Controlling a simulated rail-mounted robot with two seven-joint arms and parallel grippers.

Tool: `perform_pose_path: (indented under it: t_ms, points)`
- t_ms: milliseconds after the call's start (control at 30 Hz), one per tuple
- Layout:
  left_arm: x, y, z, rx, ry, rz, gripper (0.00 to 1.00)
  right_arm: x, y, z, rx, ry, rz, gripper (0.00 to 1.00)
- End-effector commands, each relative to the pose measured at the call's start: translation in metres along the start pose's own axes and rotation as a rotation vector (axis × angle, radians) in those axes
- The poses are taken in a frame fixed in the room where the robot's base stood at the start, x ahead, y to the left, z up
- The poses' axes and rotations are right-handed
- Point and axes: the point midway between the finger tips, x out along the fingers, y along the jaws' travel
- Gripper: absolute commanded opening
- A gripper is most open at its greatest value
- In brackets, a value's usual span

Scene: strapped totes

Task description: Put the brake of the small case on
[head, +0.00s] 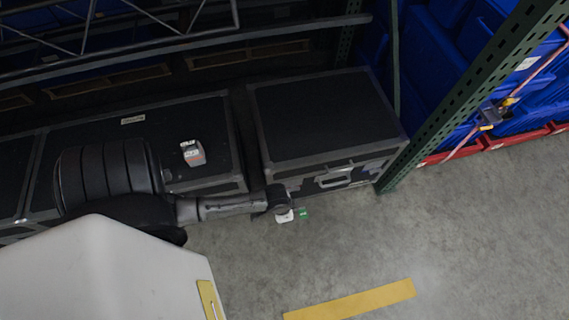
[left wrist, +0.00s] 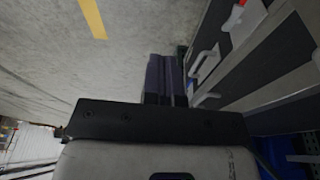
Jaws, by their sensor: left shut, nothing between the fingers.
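The small case (head: 325,115) is a black box with grey metal edges, standing on the floor at the middle of the head view. Its front face carries a light handle (head: 333,180). My left gripper (head: 287,214) is low in front of the case's front left corner. In the left wrist view its dark fingers (left wrist: 165,80) are together with nothing between them. A small green piece (head: 303,213) shows beside the gripper near the case's foot. I cannot make out the brake or whether the fingers touch anything. My right gripper is not in view.
A green rack post (head: 470,95) stands close on the right, before blue totes (head: 435,60). The floor (head: 430,220) in front is clear, with a yellow stripe (head: 350,300).

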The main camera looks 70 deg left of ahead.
Motion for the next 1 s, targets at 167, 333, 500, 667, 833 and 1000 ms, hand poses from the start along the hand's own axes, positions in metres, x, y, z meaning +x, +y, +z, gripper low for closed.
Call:
perform_pose_path:
  t_ms: [167,333,500,667,833,1000]
  points:
    - [0.114,-0.028,0.026,-0.016,-0.014,-0.005,0.00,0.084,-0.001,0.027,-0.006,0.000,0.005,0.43]
    - [0.189,-0.054,0.046,-0.037,-0.022,-0.014,0.00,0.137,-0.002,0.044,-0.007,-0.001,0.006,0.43]
    - [0.244,-0.076,0.062,-0.058,-0.026,-0.024,0.00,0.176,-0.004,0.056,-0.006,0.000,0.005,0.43]
    - [0.275,-0.091,0.072,-0.074,-0.028,-0.033,0.00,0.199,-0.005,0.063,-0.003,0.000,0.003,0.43]
    - [0.290,-0.099,0.077,-0.083,-0.028,-0.037,0.00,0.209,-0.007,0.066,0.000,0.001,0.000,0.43]
    - [0.292,-0.101,0.079,-0.086,-0.029,-0.038,0.00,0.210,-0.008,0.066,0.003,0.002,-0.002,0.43]
